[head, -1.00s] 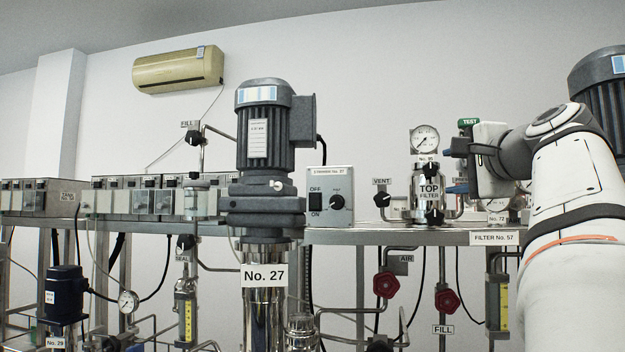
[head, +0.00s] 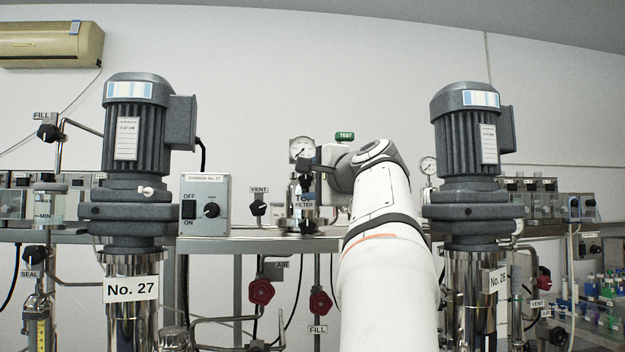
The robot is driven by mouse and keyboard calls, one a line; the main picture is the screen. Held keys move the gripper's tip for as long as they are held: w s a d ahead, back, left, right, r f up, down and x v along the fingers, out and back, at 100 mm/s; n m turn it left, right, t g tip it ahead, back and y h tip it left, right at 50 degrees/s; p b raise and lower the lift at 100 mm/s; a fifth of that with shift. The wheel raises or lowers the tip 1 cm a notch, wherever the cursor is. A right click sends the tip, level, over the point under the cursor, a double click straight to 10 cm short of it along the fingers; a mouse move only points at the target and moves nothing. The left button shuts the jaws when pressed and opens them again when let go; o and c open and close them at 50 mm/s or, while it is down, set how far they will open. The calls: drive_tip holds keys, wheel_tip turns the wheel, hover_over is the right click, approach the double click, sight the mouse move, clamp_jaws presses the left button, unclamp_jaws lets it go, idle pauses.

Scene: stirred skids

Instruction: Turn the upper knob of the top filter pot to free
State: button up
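The top filter pot (head: 303,222) is a shiny metal vessel labelled "TOP FILTER" on the shelf, left of my arm. A round pressure gauge (head: 302,149) stands above it. My gripper (head: 307,181) is at the pot's upper part, reaching in from the right. Its dark upper finger and blue-tipped lower finger show apart, one above the other. The upper knob is mostly hidden behind or between the fingers, so its angle and any contact are unclear. A lower black knob (head: 308,227) shows at the pot's base.
Large motors stand on the left (head: 137,140) and right (head: 472,145) of my arm. A switch box (head: 205,205) and a VENT valve (head: 258,208) are left of the pot. Red handwheels (head: 261,292) hang below the shelf. A green TEST label (head: 345,135) is behind my arm.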

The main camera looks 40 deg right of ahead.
drive_tip(key=c, duration=0.9)
drive_tip(key=n+p, duration=0.1)
drive_tip(key=n+g+p, duration=0.1)
drive_tip(key=n, duration=0.1)
drive_tip(key=shift+r+g, duration=0.3)
drive_tip(key=n+g+p, duration=0.1)
drive_tip(key=n, duration=0.1)
drive_tip(key=n+g+h+p, duration=0.1)
drive_tip(key=n+p, duration=0.1)
drive_tip(key=shift+w+a+n, duration=0.15)
drive_tip(key=shift+n, duration=0.15)
drive_tip(key=n, duration=0.1)
drive_tip(key=n+g+h+p, duration=0.1)
drive_tip(key=n, duration=0.1)
drive_tip(key=n+g+h, duration=0.1)
drive_tip(key=shift+w+a+p, duration=0.15)
drive_tip(key=shift+a+p, duration=0.1)
drive_tip(key=shift+p, duration=0.15)
drive_tip(key=n+g+h, duration=0.1)
drive_tip(key=n, duration=0.1)
drive_tip(key=n+h, duration=0.2)
drive_tip(key=shift+w+a+f+n+g, duration=0.1)
drive_tip(key=shift+a+f+n+g, duration=0.05)
drive_tip(key=shift+n+g, duration=0.2)
